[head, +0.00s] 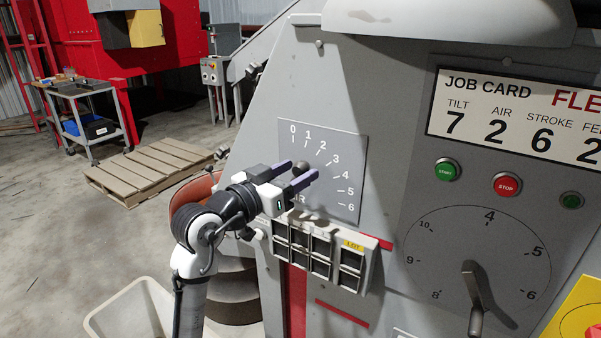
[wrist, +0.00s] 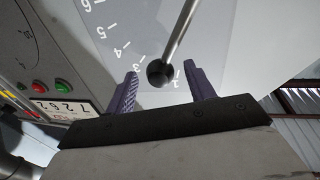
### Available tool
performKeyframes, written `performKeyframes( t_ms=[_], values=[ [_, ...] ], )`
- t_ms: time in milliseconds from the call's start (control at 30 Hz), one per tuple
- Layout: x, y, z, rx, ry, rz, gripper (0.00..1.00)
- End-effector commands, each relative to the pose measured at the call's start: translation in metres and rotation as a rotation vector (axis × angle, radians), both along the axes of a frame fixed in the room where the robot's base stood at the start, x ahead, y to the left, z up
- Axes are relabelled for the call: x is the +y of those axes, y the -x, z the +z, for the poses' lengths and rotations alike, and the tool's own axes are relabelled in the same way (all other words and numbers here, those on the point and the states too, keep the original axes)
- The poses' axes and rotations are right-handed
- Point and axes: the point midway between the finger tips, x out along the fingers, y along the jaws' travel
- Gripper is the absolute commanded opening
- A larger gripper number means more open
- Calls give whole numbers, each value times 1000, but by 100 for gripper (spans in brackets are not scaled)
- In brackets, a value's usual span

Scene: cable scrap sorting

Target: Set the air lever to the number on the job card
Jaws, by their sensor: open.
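The air lever's dark ball knob (head: 301,167) stands in front of the air scale plate (head: 350,147), numbered 0 to 6. In the wrist view the knob (wrist: 158,73) and its metal rod show between my two purple fingers, with visible space on both sides. There the knob appears between the 3 and the 1 and covers the spot between them; the exact setting is hard to tell. My gripper (head: 295,173) is open and empty around the knob; it also shows in the wrist view (wrist: 162,88). The job card (head: 520,118) reads AIR 2.
To the right are a green START button (head: 446,170), a red STOP button (head: 507,184) and a round dial (head: 440,240) with a lever. A pale bin (head: 130,315) and a wooden pallet (head: 150,170) are at left.

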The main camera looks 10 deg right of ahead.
Motion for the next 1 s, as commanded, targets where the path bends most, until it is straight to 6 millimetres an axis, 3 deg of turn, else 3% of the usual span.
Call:
performKeyframes(
  t_ms=[300, 500, 1000],
  values=[
    [62, 40, -8, -2, 1, 4, 54],
    [87, 58, -7, 0, 1, 2, 54],
    [97, 64, -5, -4, 5, 7, 54]
  ],
)
